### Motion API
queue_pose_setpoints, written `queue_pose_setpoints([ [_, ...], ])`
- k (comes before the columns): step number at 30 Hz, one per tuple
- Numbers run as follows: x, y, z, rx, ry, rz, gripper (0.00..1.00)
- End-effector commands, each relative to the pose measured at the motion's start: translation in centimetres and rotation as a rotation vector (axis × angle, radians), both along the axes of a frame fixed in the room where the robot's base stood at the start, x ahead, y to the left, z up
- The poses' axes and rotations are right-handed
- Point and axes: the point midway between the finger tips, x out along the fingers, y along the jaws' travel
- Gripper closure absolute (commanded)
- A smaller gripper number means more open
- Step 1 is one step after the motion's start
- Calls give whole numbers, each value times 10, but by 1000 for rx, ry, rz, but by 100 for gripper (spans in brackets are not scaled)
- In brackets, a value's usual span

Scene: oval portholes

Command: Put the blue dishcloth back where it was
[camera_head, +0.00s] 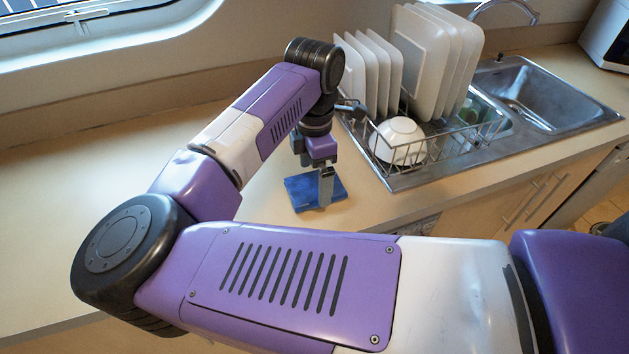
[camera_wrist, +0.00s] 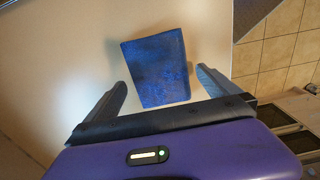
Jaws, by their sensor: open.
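The blue dishcloth (camera_head: 302,191) lies folded flat on the countertop, left of the dish rack. In the wrist view the dishcloth (camera_wrist: 157,68) shows as a dark blue slab lying ahead of and between my fingers. My gripper (camera_head: 326,188) points down over the cloth, with a finger in front of part of it. The gripper also shows in the wrist view (camera_wrist: 163,88), its two fingers spread wide and nothing held between them. I cannot tell exactly how high the fingertips are above the counter.
A wire dish rack (camera_head: 440,150) with several white plates (camera_head: 432,60) and a white bowl (camera_head: 398,141) stands right of my gripper. A metal sink (camera_head: 545,92) lies beyond it. The counter's front edge is close to the cloth. The counter (camera_head: 70,190) at left is clear.

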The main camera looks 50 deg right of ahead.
Motion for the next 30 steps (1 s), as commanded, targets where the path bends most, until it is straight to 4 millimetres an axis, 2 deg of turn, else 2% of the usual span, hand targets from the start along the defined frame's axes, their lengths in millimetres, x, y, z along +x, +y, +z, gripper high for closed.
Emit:
queue_pose_setpoints([
  [6, 2, 0, 46, 1, -6, 0, 0],
  [12, 1, -1, 80, 0, -4, -1, 0],
  [18, 0, -1, 96, -1, -1, 0, 0],
  [23, -1, -2, 97, -7, 5, -1, 0],
  [26, -15, -16, 93, -60, 51, -9, 0],
  [29, -46, -46, 89, -181, 158, -20, 0],
  [30, -63, -61, 90, -245, 216, -22, 0],
])
